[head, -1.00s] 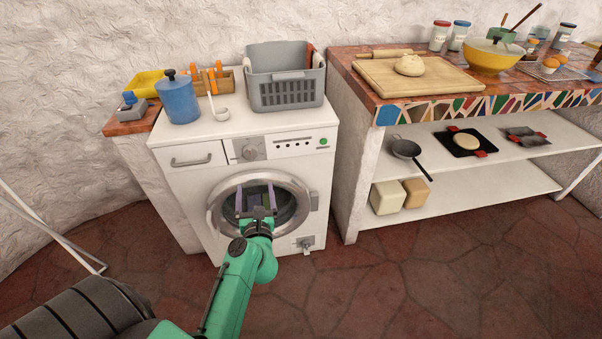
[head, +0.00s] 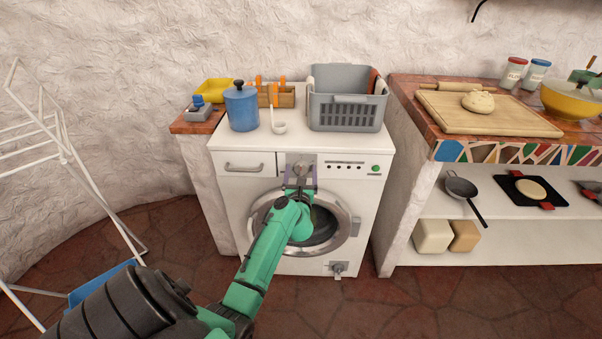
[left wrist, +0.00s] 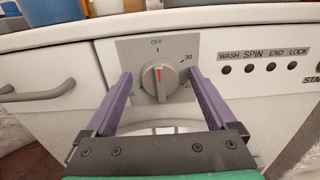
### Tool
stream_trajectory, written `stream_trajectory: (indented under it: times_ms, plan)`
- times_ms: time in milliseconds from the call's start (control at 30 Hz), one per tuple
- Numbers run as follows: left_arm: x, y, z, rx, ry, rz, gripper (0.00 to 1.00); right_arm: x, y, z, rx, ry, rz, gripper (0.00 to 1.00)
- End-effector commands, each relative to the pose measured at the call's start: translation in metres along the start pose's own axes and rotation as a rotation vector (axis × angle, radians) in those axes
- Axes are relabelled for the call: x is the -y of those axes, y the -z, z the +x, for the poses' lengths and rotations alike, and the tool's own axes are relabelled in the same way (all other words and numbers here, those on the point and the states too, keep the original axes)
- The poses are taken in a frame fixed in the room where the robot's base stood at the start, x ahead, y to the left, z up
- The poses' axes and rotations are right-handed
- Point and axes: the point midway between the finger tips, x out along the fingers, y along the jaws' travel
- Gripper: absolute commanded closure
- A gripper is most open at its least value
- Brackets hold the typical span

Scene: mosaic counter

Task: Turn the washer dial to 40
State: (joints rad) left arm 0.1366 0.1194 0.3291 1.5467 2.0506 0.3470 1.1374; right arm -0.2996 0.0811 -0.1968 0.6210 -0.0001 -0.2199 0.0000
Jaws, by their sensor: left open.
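The white washer (head: 235,190) stands against the wall with its round door on the front. Its dial (head: 301,170) sits on a grey plate at the upper front. In the left wrist view the dial (left wrist: 159,80) is a round grey knob with a red pointer line aimed roughly up, near the OFF mark. A 30 mark shows to its upper right; lower marks are partly hidden by the fingers. My left gripper (left wrist: 160,88) is open, its purple fingers on either side of the dial and apart from it. It also shows in the head view (head: 300,176). My right gripper is out of view.
On the washer stand a blue canister (head: 241,108), a ladle (head: 278,127) and a grey basket (head: 347,112). A drawer handle (left wrist: 38,93) lies left of the dial. A mosaic counter (head: 520,151) is at the right, a white drying rack (head: 70,155) at the left.

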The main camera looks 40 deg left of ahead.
Motion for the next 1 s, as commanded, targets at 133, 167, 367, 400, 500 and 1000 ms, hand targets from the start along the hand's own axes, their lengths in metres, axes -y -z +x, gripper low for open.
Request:
stream_trajectory:
  times_ms: [133,167,367,400,500,1000]
  plan:
    - [0.0,0.0,0.0,0.0,0.0,0.001,0.44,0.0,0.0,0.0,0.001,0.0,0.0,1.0]
    - [0.0,0.0,0.0,0.0,0.0,0.001,0.56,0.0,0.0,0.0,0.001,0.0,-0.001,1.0]
    - [0.0,0.0,-0.001,0.0,0.0,0.002,0.95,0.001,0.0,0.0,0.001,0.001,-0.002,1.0]
    - [0.0,0.0,-0.001,0.0,0.0,0.004,0.95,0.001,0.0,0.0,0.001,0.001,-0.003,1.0]
    - [0.0,0.0,-0.001,-0.001,0.0,0.015,0.95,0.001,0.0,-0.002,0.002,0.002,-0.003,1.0]
    - [0.002,-0.002,-0.001,-0.003,0.001,0.294,0.95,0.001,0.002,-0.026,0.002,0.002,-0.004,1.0]
